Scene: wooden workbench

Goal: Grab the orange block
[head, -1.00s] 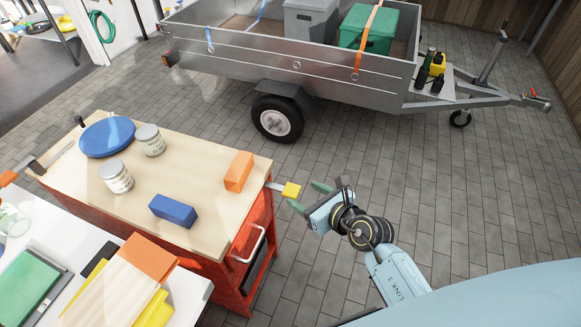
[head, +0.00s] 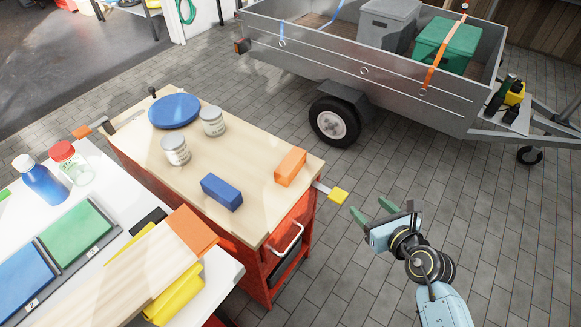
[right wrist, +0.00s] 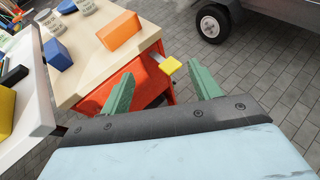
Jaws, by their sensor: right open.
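The orange block (head: 290,167) stands on the wooden top of the red workbench, near its right edge. It also shows in the right wrist view (right wrist: 120,30), beyond the left finger. My right gripper (head: 371,215) is open and empty, out over the paved floor to the right of the bench. Its green fingers (right wrist: 163,92) are spread apart and do not touch the block. My left gripper is not in view.
A blue block (head: 221,192), two tins and a blue disc (head: 174,111) share the bench top (head: 250,150). A yellow-ended handle (head: 337,195) sticks out from the bench's right edge, between block and gripper. A trailer (head: 400,85) stands behind.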

